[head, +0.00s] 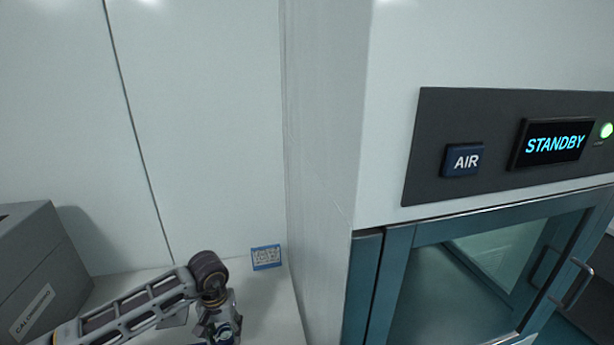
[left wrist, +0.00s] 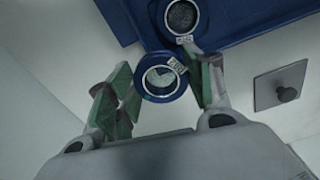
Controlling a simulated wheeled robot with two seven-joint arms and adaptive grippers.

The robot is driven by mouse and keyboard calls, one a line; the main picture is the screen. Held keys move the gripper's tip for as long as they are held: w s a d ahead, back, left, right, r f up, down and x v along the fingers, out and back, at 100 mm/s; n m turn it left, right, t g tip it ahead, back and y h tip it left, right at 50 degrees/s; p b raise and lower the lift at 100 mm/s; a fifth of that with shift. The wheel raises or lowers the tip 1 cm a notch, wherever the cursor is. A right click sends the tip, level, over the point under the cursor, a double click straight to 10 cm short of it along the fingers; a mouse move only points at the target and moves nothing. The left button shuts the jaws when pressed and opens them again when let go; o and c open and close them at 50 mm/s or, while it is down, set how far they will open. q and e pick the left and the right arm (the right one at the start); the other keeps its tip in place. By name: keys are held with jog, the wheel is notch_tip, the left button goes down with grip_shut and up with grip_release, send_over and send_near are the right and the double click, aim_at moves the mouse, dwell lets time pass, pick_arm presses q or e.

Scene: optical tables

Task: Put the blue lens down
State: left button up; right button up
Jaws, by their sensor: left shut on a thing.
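The blue lens (left wrist: 162,84), a blue ring around clear glass with a small white tag, is between the two green-padded fingers of my left gripper (left wrist: 161,78) in the left wrist view. The gripper is shut on it. Just beyond it is a blue tray or holder (left wrist: 235,22) that carries a second ringed round part (left wrist: 181,17) with its own tag. I cannot tell whether the held lens touches the holder. In the head view my left arm reaches in at the bottom, and the fingers and lens cannot be made out there. My right gripper is not in view.
A grey box (head: 40,262) stands at the left in the head view. A blue-edged code label (head: 266,257) is by the back wall. A tall cabinet with an AIR button (head: 463,160) and STANDBY display (head: 555,144) fills the right. A knobbed square plate (left wrist: 280,86) lies beside the holder.

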pick_arm(q)
jog(key=shift+s+m, duration=0.1)
jog(key=shift+m, duration=0.4)
jog(key=shift+d, duration=0.1)
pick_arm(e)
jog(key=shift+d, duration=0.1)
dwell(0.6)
